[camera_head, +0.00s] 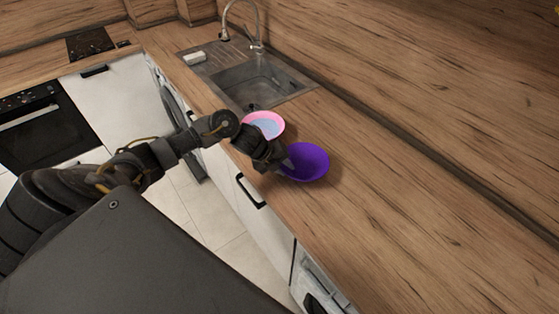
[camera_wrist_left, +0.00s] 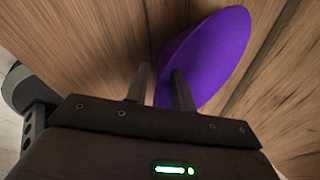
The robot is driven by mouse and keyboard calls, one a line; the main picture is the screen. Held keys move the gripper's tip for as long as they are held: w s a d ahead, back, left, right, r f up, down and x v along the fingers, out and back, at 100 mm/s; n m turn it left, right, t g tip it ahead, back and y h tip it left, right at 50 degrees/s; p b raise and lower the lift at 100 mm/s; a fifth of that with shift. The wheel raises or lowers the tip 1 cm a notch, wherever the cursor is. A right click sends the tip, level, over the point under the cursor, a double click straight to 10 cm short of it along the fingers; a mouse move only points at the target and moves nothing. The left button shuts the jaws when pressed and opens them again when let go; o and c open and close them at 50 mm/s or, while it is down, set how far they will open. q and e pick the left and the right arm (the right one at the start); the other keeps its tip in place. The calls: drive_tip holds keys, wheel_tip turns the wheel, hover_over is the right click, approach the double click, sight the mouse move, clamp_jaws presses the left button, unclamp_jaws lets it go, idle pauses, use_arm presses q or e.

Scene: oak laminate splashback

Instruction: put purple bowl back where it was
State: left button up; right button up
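The purple bowl (camera_head: 310,163) is on the wooden counter, in front of the sink and to its right in the head view. My left gripper (camera_head: 287,166) is at the bowl's left side. In the left wrist view my left gripper (camera_wrist_left: 161,72) has its two fingers apart, with the near edge of the purple bowl (camera_wrist_left: 215,50) showing between them. One finger overlaps the bowl and the other is just outside it. I cannot tell whether either finger touches it. My right gripper is not in view.
A pink bowl (camera_head: 271,119) with a pale blue inside stands beside my left wrist, close to the purple bowl. Behind is a sink (camera_head: 262,82) with a tap (camera_head: 256,25). The counter (camera_head: 400,230) to the right is clear up to the wooden splashback.

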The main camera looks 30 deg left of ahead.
use_arm(q)
drive_tip(key=b+v, duration=0.1)
drive_tip(key=v, duration=1)
drive_tip(key=shift+s+a+r+b, duration=0.15)
drive_tip(key=shift+r+b, duration=0.15)
drive_tip(key=shift+b, duration=0.1)
